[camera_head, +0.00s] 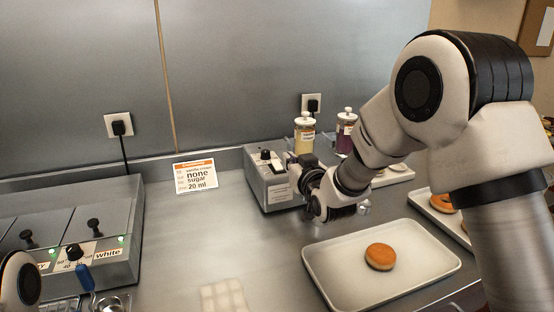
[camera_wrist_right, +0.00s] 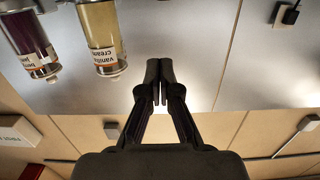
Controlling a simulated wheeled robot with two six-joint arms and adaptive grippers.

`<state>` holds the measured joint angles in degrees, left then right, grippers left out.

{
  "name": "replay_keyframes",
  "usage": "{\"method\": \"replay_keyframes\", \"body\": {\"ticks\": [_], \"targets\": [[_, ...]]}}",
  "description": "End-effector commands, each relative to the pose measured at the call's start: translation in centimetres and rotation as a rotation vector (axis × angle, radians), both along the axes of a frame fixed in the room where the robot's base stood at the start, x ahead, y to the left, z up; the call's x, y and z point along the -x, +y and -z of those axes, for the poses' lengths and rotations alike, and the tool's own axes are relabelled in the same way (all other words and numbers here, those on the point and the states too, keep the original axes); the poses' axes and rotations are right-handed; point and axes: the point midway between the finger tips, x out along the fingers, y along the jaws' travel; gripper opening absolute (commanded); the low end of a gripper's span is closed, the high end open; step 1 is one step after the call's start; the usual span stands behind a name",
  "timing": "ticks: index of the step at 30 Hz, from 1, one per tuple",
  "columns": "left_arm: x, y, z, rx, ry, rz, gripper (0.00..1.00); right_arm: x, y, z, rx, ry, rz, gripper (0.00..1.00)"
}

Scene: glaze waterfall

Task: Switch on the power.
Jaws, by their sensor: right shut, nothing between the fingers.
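A grey metal box (camera_head: 262,188) with a black knob or switch (camera_head: 266,155) on top and a label on its front stands near the back wall. My right gripper (camera_head: 308,164) is just right of this box, partly hidden by its own wrist. It also shows in the right wrist view (camera_wrist_right: 159,82), its fingers together and empty, facing the grey wall. I cannot tell whether it touches the box. A larger steel unit (camera_head: 122,262) at the left has lids with black knobs, a dial (camera_head: 74,251), lit green lights and a "white" label. My left gripper is out of view.
A yellow-filled bottle (camera_head: 304,141) and a purple-filled bottle (camera_head: 344,142) stand behind my right wrist. A white tray (camera_head: 325,280) holds an orange-topped round piece (camera_head: 380,257). A printed card (camera_head: 195,177) leans at the back. The counter between the units is mostly clear.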

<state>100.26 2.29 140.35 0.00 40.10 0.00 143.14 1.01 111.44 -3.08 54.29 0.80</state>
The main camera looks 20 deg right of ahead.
Motion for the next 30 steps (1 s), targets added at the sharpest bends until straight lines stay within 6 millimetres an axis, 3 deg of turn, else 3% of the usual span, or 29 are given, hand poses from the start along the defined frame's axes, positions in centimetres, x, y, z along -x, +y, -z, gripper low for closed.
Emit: {"method": "replay_keyframes", "body": {"ticks": [13, 15, 20, 30], "targets": [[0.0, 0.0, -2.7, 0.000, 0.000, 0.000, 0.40, -9.3, 0.3, 0.5, -0.001, 0.000, 0.000, 0.00], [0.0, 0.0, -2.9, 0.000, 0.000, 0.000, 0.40, -9.2, 0.3, 2.3, -0.001, 0.005, 0.000, 0.00], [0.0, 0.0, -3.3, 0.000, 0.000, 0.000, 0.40, -9.5, 0.3, 4.1, 0.000, 0.001, 0.000, 0.00], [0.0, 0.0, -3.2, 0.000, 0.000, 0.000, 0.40, -9.5, 0.3, 4.6, 0.000, 0.000, 0.000, 0.00]]}}
